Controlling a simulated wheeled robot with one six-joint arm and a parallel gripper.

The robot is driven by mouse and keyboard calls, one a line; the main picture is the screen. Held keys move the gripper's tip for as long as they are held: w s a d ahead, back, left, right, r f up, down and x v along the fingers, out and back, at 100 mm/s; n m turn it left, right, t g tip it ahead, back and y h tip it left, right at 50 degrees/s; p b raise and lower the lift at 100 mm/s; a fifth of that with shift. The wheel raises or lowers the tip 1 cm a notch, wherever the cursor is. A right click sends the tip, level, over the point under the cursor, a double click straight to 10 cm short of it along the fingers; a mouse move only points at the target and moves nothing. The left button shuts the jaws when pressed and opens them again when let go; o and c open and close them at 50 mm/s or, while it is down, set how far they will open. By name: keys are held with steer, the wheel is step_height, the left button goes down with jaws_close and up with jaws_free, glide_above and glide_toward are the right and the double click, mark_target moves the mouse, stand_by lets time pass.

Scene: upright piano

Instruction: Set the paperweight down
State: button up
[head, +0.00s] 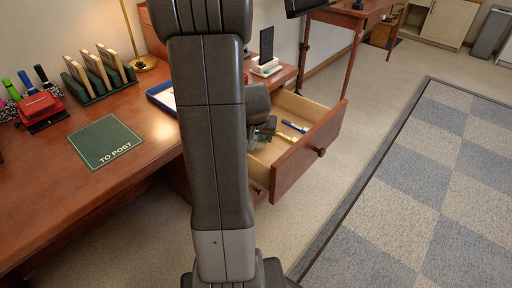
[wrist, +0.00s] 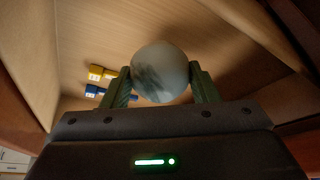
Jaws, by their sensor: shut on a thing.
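In the wrist view, a pale blue-grey, rounded paperweight (wrist: 160,72) sits between the two green fingers of my gripper (wrist: 161,88), which is shut on it. Beneath it is the wooden bottom of an open drawer (wrist: 120,35). I cannot tell whether the paperweight touches the drawer bottom. In the head view, my gripper (head: 263,130) is at the left part of the open drawer (head: 307,150), partly hidden by my arm. The paperweight is hard to make out there.
A yellow item (wrist: 103,73) and a blue item (wrist: 95,91) lie in the drawer beside my left finger. On the desk are a green "TO POST" mat (head: 106,142), a rack (head: 99,82) and a red item (head: 41,107). A phone on a stand (head: 266,62) is behind the drawer.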

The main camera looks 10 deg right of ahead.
mark_target(258, 157)
steer(key=shift+f+b, duration=0.95)
steer(key=shift+f, duration=1.8)
steer(key=shift+f, duration=0.2)
steer(key=o, duration=1.2)
steer(key=shift+r, duration=0.5)
steer(key=p+v, duration=0.4)
steer(key=v, duration=0.7)
steer(key=shift+s+r, duration=0.2)
